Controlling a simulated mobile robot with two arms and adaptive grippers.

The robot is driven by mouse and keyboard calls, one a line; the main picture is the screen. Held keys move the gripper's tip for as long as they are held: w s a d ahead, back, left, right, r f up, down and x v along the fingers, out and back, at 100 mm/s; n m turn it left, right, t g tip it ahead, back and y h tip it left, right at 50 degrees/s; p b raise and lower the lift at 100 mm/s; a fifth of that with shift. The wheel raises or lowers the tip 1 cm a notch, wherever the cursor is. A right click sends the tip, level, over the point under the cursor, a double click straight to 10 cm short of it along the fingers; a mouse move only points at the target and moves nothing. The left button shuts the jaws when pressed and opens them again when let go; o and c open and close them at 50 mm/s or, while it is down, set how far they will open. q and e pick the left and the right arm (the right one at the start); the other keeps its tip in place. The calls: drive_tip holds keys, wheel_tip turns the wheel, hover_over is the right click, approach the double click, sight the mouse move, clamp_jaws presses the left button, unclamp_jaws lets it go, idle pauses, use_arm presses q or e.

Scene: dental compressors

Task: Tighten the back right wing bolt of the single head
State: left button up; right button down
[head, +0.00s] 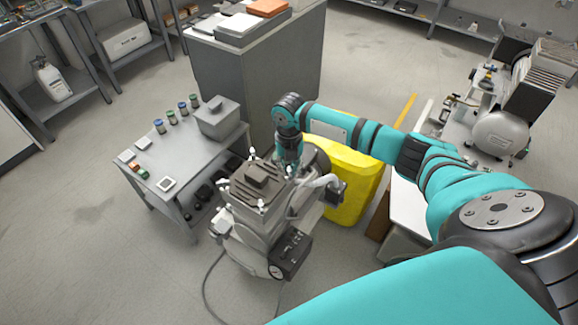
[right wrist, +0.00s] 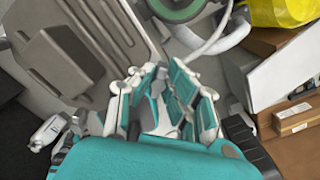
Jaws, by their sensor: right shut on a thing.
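The single head compressor (head: 262,215) stands on the floor in the middle of the head view, with a grey ribbed head plate (head: 255,184) on top. The plate also fills the upper left of the right wrist view (right wrist: 75,50). Small white wing bolts sit around the plate, one at its front left (head: 224,190) and one at its front (head: 262,205). My right gripper (head: 290,172) points down at the plate's back right corner. In the right wrist view its fingers (right wrist: 165,85) are closed around the back right wing bolt, which they mostly hide. My left gripper is out of view.
A grey side table (head: 185,150) with jars and a box stands left of the compressor. A tall grey cabinet (head: 255,80) is behind it. Open floor lies at front left.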

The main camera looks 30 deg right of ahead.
drive_tip(key=m+p, duration=0.3)
drive_tip(key=shift+r+m, duration=0.25)
drive_tip(key=shift+m, duration=0.05)
drive_tip(key=m+p, duration=0.2)
drive_tip(key=m, duration=0.1)
drive_tip(key=m+p, duration=0.2)
drive_tip(key=m, duration=0.1)
drive_tip(key=shift+s+d+p, duration=0.2)
drive_tip(key=shift+p, duration=0.15)
drive_tip(key=m+p, duration=0.2)
drive_tip(key=m, duration=0.2)
drive_tip(key=shift+s+m, duration=0.1)
drive_tip(key=shift+m, duration=0.3)
drive_tip(key=shift+f+m+p, duration=0.15)
drive_tip(key=shift+m+p, duration=0.75)
drive_tip(key=shift+m, duration=0.6)
drive_tip(key=c, duration=1.4)
unclamp_jaws()
drive_tip(key=shift+s, duration=0.1)
wheel_tip(320, 180, up, 12)
drive_tip(key=shift+f, duration=0.1)
